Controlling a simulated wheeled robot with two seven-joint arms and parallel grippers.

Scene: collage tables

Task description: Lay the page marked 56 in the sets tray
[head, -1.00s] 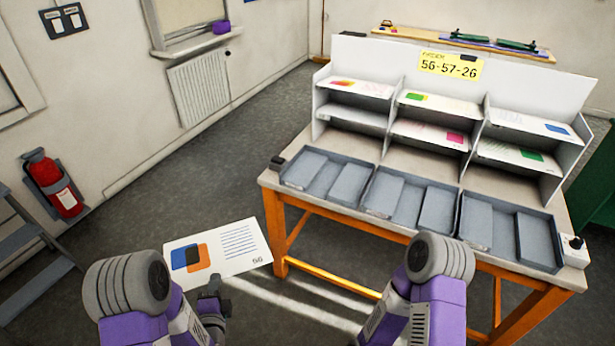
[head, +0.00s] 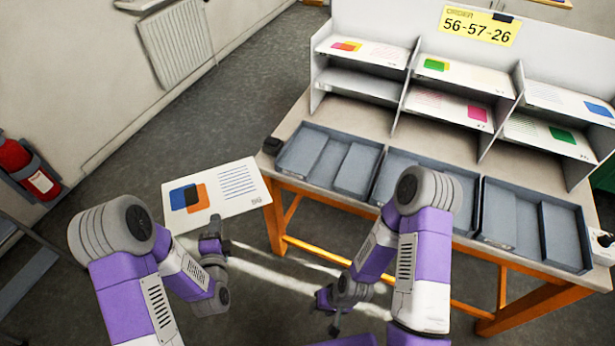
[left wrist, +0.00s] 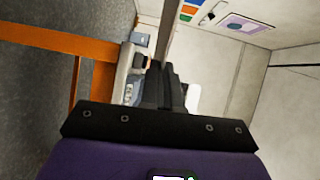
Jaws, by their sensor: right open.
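The page marked 56 (head: 216,196) is a white sheet with blue and orange squares and text lines. My left gripper (head: 220,226) is shut on its near edge and holds it in the air, left of the table. In the left wrist view the fingers (left wrist: 165,75) are closed together, with the page (left wrist: 170,35) seen nearly edge-on. My right gripper (head: 336,318) is open and low in front of the table. Three grey trays stand along the table front: left (head: 281,160), middle (head: 376,190) and right (head: 484,205). No label shows which is the sets tray.
A white rack (head: 408,85) behind the trays holds printed pages in several slots. A yellow order sign (head: 478,26) reads 56-57-26. A small black object (head: 272,145) sits at the table's left corner. A fire extinguisher (head: 30,170) hangs at the left.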

